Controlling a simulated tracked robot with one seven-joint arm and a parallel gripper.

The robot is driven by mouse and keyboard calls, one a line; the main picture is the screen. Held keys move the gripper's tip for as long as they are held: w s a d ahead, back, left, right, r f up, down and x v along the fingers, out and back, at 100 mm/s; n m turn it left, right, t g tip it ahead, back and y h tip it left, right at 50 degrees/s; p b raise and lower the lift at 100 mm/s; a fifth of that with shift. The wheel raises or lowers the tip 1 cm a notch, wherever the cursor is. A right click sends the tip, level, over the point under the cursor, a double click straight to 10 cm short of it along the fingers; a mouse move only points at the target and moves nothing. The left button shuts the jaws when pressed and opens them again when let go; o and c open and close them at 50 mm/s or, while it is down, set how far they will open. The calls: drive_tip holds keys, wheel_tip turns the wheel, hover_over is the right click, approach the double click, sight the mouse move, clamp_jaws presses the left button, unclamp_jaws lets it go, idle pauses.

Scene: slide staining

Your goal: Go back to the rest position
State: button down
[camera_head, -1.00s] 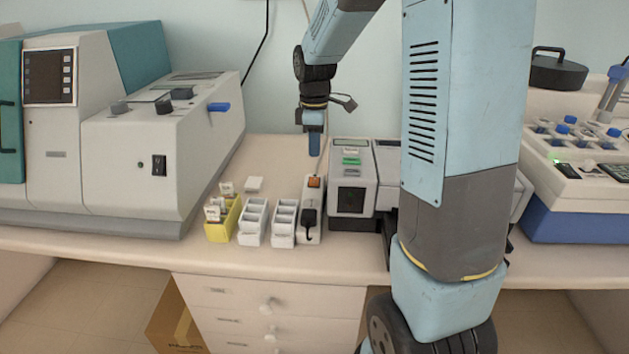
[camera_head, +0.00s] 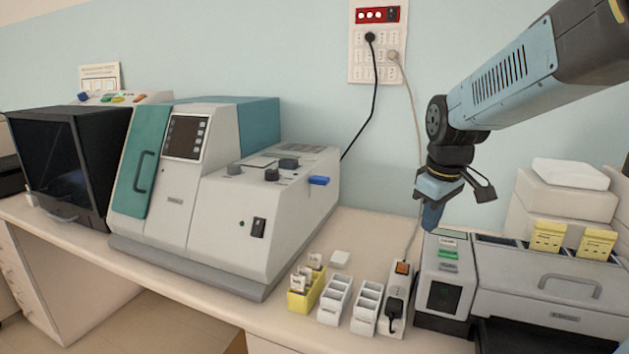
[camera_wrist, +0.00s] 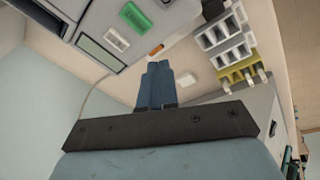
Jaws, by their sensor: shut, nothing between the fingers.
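My gripper (camera_head: 432,216) hangs from my blue-grey arm with its blue fingers pointing down. It is in the air above the back of the bench, just left of the grey machine with a green button (camera_head: 446,282). In the wrist view the two blue fingers (camera_wrist: 158,80) lie together with nothing between them. The grey machine's top, with its green button (camera_wrist: 137,17), shows at the upper left of that view.
A yellow slide rack (camera_head: 304,294), two white racks (camera_head: 334,299) and a power strip (camera_head: 397,312) stand on the bench below. A large white and teal machine (camera_head: 250,225) stands left. A slide stainer with yellow racks (camera_head: 560,290) stands right. A wall socket panel (camera_head: 376,62) hangs behind.

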drive_tip(key=s+r+m+t, duration=0.3)
drive_tip(key=s+m, duration=0.4)
drive_tip(key=s, duration=0.7)
